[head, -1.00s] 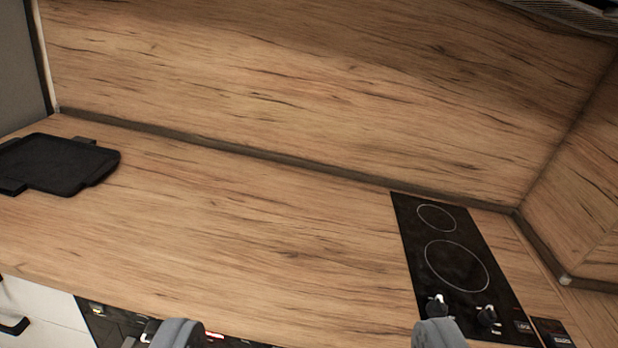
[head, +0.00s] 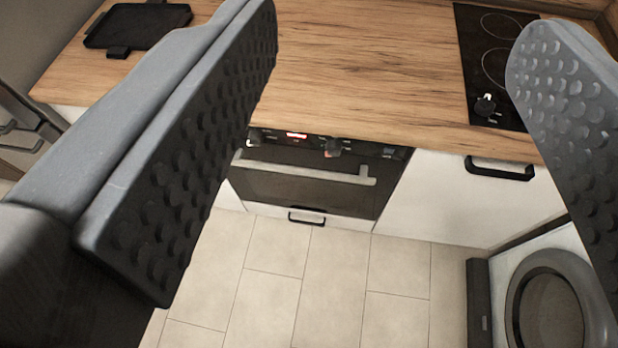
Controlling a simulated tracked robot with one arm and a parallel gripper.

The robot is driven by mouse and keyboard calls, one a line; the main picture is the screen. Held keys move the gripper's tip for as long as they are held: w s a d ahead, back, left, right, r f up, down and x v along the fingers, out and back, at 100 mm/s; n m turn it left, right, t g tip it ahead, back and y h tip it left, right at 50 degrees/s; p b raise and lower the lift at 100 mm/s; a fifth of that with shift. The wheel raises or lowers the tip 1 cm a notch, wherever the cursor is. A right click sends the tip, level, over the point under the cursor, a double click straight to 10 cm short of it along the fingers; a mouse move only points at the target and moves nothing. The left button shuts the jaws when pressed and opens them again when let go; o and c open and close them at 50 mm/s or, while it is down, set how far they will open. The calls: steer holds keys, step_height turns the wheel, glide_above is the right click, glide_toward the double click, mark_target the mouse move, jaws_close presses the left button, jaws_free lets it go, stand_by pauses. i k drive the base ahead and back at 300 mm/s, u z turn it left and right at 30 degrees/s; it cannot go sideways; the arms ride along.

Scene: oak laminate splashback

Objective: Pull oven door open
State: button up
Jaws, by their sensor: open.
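The oven door (head: 297,190) is a dark panel below the wooden counter, in the middle of the view, and looks shut. Its light bar handle (head: 305,171) runs across the top of the door. Above it is a dark control strip with knobs (head: 333,147) and a small red-lit display (head: 297,135). My gripper (head: 395,60) is open, with one large grey studded finger at the left and one at the right. Nothing is between the fingers, and the handle shows apart from them, farther off. The left finger hides part of the oven's left side.
The counter (head: 390,70) holds a black tray (head: 135,27) and a black hob (head: 480,95). A white cabinet with a black handle (head: 500,168) is right of the oven. A round-doored appliance (head: 550,305) stands lower right. The tiled floor (head: 300,285) before the oven is clear.

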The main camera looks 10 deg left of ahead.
mark_target(384, 173)
steer(key=u, duration=1.4)
steer(key=k, duration=0.8)
steer(key=z, duration=0.85)
steer(key=i, duration=1)
